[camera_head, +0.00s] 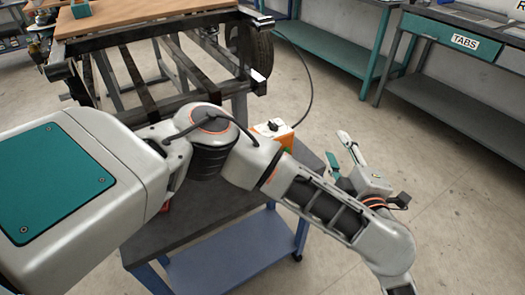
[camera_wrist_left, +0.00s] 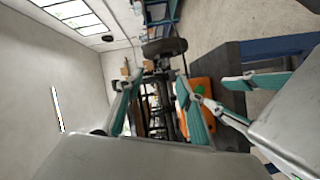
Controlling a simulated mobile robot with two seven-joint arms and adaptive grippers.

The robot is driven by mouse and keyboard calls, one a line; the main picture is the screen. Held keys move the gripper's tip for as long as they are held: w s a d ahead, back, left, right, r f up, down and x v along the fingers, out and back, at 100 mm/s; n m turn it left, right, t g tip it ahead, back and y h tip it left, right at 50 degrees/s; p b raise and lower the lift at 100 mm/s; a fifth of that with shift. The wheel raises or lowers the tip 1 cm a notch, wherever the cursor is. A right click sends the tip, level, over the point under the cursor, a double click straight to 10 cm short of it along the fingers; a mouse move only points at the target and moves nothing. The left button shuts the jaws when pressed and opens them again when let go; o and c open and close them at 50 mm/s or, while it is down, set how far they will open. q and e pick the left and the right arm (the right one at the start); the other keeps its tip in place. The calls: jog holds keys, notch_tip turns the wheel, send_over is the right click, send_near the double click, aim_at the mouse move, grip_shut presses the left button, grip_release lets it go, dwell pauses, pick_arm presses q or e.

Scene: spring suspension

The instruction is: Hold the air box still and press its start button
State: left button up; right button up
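The air box (camera_head: 272,131) is orange with a pale top and a small dark part on it; it stands at the table's far edge, partly hidden behind my left forearm. There, a second gripper, apparently my right (camera_wrist_left: 232,100), has white and teal fingers on and beside the orange box (camera_wrist_left: 203,92). I cannot tell whether they grip it. The head view does not clearly show it.
The dark-topped table (camera_head: 205,222) has a blue lower frame. A vehicle frame with a wheel (camera_head: 255,50) stands beyond the box. Green benches (camera_head: 335,55) line the back right. A dark cable (camera_head: 308,75) crosses the floor. The floor at the right is clear.

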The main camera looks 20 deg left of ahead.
pick_arm(q)
jog(key=w+a+r+m+g+y, duration=0.1)
jog(key=a+y, duration=0.1)
jog(key=a, duration=0.4)
jog(key=w+a+r+m+y, duration=0.1)
jog(key=a+m+y, duration=0.1)
jog(key=a, duration=0.4)
jog(key=w+a+r+m+g+y, duration=0.1)
jog(key=w+a+y, duration=0.1)
jog(key=a, duration=0.4)
jog(key=shift+a+m+g+y, duration=0.2)
jog(key=shift+m+g+y, duration=0.1)
jog(key=shift+y, duration=0.1)
jog(key=shift+s+a+f+m+g+y, duration=0.2)
jog(key=shift+s+a+m, duration=0.1)
jog(key=shift+a, duration=0.25)
jog(key=shift+s+a+f+m+g+y, duration=0.15)
jog(key=shift+s+a+m+y, duration=0.1)
jog(key=shift+a, duration=0.25)
jog(key=shift+s+a+f+m, duration=0.15)
jog(key=shift+s+f+m, duration=0.4)
jog(key=shift+s+f, duration=0.4)
notch_tip(320, 180, down, 4)
jog(key=s+d+m, duration=0.2)
jog(key=s+d, duration=0.1)
jog(key=shift+h, duration=0.25)
jog(key=shift+x, duration=3.95)
jog(key=shift+s+a, duration=0.1)
jog(key=shift+a, duration=0.05)
